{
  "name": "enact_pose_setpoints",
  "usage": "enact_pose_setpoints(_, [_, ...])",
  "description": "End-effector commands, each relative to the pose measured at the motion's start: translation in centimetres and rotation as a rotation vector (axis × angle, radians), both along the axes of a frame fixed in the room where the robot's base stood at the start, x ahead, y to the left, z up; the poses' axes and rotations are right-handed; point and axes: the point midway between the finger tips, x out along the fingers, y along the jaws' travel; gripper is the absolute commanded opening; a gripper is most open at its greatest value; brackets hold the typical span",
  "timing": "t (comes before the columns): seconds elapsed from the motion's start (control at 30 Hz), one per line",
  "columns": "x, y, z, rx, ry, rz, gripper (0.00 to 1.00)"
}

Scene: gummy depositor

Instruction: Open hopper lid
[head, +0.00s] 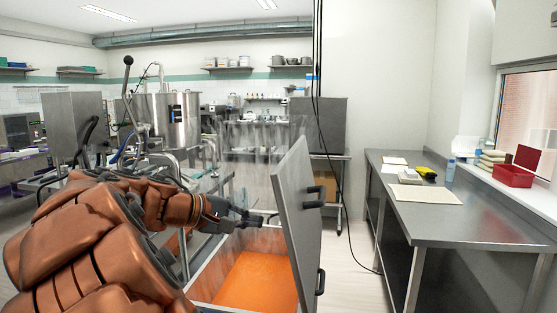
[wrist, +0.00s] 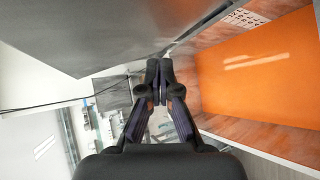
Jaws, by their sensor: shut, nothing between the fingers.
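The hopper lid (head: 302,218) is a grey metal panel with black handles on its right face. In the head view it stands raised, near upright and tilted, at the right side of the hopper (head: 203,272). The hopper is open and shows an orange inside. My gripper (head: 262,219) is shut and empty, above the hopper opening and left of the lid. In the wrist view my gripper (wrist: 158,92) points between a grey metal panel, seemingly the lid (wrist: 110,30), and the orange hopper inside. Whether a fingertip touches the lid I cannot tell.
A red bin (head: 512,176) sits on the sill. Steel machinery with a large pot (head: 172,118) stands at the left. Floor is free between lid and worktable.

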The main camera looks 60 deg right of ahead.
Motion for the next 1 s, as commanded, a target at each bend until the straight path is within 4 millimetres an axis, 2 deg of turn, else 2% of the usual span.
enact_pose_setpoints(0.03, [1.2,-1.4,1.0,-0.071,0.033,-0.008,0.0])
enact_pose_setpoints(0.1, [2.7,-2.7,3.2,-0.17,0.074,-0.015,0.0])
enact_pose_setpoints(0.2, [5.0,-4.0,5.9,-0.294,0.126,-0.017,0.0])
enact_pose_setpoints(0.33, [7.7,-4.8,8.2,-0.414,0.175,-0.013,0.0])
enact_pose_setpoints(0.5, [9.6,-5.1,9.6,-0.496,0.207,-0.007,0.0])
enact_pose_setpoints(0.73, [9.3,-6.3,10.4,-0.514,0.215,-0.01,0.0])
enact_pose_setpoints(1.0, [7.4,-10.4,11.1,-0.511,0.216,-0.011,0.0])
